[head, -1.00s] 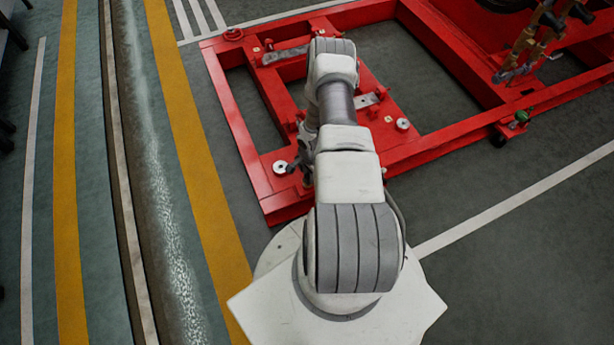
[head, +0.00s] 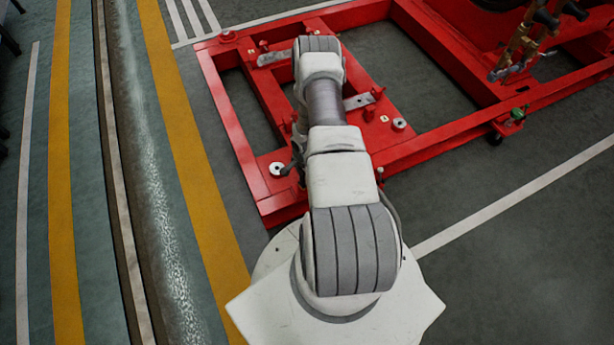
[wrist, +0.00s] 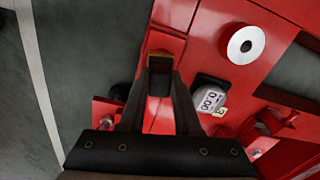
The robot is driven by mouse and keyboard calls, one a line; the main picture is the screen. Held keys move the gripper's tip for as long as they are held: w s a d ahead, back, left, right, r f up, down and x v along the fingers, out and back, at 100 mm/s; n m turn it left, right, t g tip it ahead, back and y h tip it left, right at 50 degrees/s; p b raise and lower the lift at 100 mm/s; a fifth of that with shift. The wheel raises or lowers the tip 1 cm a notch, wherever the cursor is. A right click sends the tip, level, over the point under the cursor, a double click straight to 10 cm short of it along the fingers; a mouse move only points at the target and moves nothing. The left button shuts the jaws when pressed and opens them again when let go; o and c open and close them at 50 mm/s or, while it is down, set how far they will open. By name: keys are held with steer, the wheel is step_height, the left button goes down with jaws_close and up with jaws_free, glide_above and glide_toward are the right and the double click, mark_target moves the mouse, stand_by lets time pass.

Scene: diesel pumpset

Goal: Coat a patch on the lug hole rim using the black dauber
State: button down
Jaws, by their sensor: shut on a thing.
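My gripper (wrist: 160,68) shows in the wrist view, with its two dark fingers pointing up the picture over the red frame. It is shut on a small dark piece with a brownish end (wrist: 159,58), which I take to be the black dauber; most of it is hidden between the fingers. A white ring around a dark hole (wrist: 246,45) lies on the red surface up and right of the fingertips, apart from them. It may be the lug hole rim, but I cannot be sure. In the head view my arm hides most of my gripper.
The red base frame (head: 228,118) lies on the grey floor with open gaps. White round pads (head: 277,168) sit on it, another at right (head: 399,124). A white piece with dark marks (wrist: 208,100) sits in an opening. A green-topped fitting (head: 517,114) is on the frame's right side.

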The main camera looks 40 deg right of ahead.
steer(key=shift+w+a, duration=0.2)
steer(key=shift+a, duration=0.5)
steer(key=shift+f, duration=0.1)
steer(key=shift+b, duration=0.3)
steer(key=shift+s+d+b, duration=0.2)
steer(key=shift+d+b, duration=0.05)
steer(key=shift+d, duration=0.55)
steer(key=shift+s+d+b, duration=0.2)
steer(key=shift+d+b, duration=0.05)
steer(key=shift+d, duration=0.5)
steer(key=shift+w+a, duration=0.2)
steer(key=shift+a, duration=0.6)
steer(key=shift+w+a, duration=0.15)
steer(key=shift+a, duration=0.65)
